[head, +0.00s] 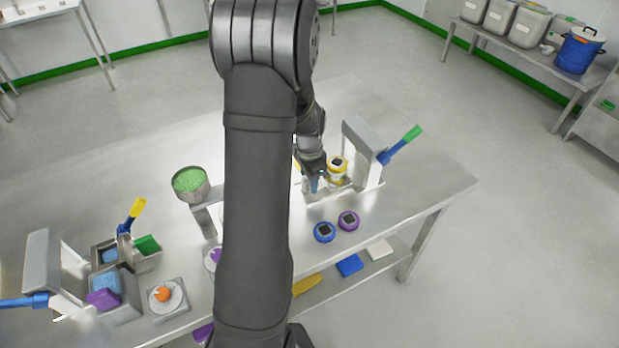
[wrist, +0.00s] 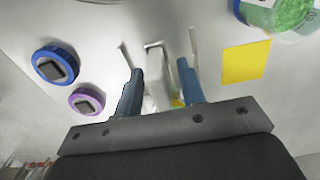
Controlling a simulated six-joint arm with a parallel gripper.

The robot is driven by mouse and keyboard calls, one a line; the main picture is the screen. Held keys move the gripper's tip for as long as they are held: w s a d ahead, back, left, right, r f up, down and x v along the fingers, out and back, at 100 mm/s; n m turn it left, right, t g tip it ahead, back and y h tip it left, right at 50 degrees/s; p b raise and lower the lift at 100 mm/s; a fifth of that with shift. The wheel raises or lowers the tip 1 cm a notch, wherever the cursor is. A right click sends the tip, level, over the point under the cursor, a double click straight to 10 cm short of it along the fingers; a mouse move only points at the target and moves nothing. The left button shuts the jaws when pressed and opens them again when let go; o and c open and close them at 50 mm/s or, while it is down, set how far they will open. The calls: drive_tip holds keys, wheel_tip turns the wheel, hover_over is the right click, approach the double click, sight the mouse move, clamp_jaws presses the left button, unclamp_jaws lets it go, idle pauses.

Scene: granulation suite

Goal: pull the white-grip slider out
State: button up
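My gripper (wrist: 160,75) is open in the wrist view, its two blue-grey fingers apart. A pale grey-white upright piece (wrist: 155,62), which looks like the slider's grip, shows between and beyond the fingers. I see gaps on both sides of it, and cannot tell how far it is from the fingertips. In the head view my gripper (head: 316,184) is low over the right part of the table, just left of a yellow-rimmed round device (head: 337,168). The white grip cannot be made out there, and my arm hides much of the middle of the table.
A grey press-like stand (head: 364,143) with a blue-and-green handle is right of my gripper. Blue (head: 324,232) and purple (head: 348,220) round devices sit in front. A bowl of green granules (head: 190,182) is left. A yellow square (wrist: 246,63) shows in the wrist view.

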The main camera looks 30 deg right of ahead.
wheel_tip(320, 180, up, 17)
drive_tip(key=shift+r, duration=0.2)
idle(0.3)
drive_tip(key=o, duration=0.6)
wheel_tip(320, 180, down, 18)
drive_tip(key=n, duration=1.8)
drive_tip(key=shift+r, duration=0.25)
